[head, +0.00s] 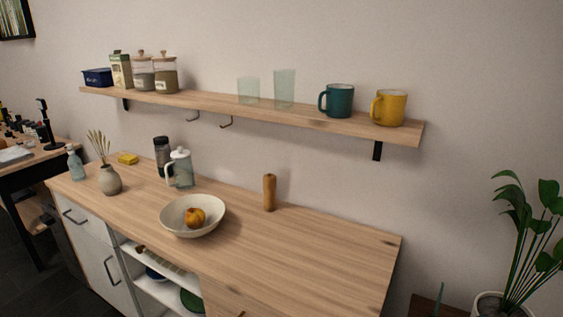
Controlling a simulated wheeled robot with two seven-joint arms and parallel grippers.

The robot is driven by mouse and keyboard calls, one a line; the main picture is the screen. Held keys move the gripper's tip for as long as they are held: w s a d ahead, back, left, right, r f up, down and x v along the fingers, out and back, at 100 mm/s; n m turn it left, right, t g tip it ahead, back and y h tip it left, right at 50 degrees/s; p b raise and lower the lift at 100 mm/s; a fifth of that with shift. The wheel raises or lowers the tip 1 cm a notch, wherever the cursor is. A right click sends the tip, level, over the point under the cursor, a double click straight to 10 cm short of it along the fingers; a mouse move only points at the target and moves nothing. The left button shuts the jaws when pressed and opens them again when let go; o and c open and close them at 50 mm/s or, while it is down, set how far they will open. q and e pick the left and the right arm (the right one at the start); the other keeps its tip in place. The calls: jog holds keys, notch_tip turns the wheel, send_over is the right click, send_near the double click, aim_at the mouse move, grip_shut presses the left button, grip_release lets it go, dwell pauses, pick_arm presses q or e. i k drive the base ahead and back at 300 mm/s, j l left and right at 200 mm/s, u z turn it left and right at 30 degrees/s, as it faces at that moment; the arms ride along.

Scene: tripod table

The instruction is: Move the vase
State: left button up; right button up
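The vase (111,182) is a small round beige-grey pot with dried stems (98,143) rising out of it. It stands upright on the left part of the wooden countertop (300,250), close to the front edge. Neither of my grippers is in the head view, and nothing touches the vase.
Near the vase are a soap bottle (75,163), a yellow sponge (128,159), a dark jar (162,155) and a glass pitcher (181,169). A bowl with fruit (176,228) and a wooden mill (269,193) stand further right. A wall shelf (230,110) overhangs. The counter's right part is clear.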

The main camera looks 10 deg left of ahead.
aim_at(110, 181)
jog(key=u, duration=1.35)
jog(key=i+j+z, duration=0.1)
jog(key=i+j, duration=0.3)
jog(key=i+j+z, duration=0.15)
jog(key=i+j, duration=0.2)
jog(key=j, duration=0.25)
jog(key=i+j+z, duration=0.1)
jog(key=i+j, duration=0.25)
jog(key=j, duration=0.15)
jog(key=i+j+z, duration=0.15)
jog(key=i+j, duration=0.15)
jog(key=j, duration=0.3)
jog(key=i+j+z, duration=0.1)
jog(key=i+j, duration=0.2)
jog(key=j, duration=0.3)
jog(key=i+j+z, duration=0.15)
jog(key=j, duration=0.45)
jog(key=i+j+z, duration=0.1)
jog(key=i+j, duration=0.25)
jog(key=j, duration=0.35)
jog(key=i+j+z, duration=0.15)
jog(key=j, duration=0.5)
jog(key=i, duration=0.05)
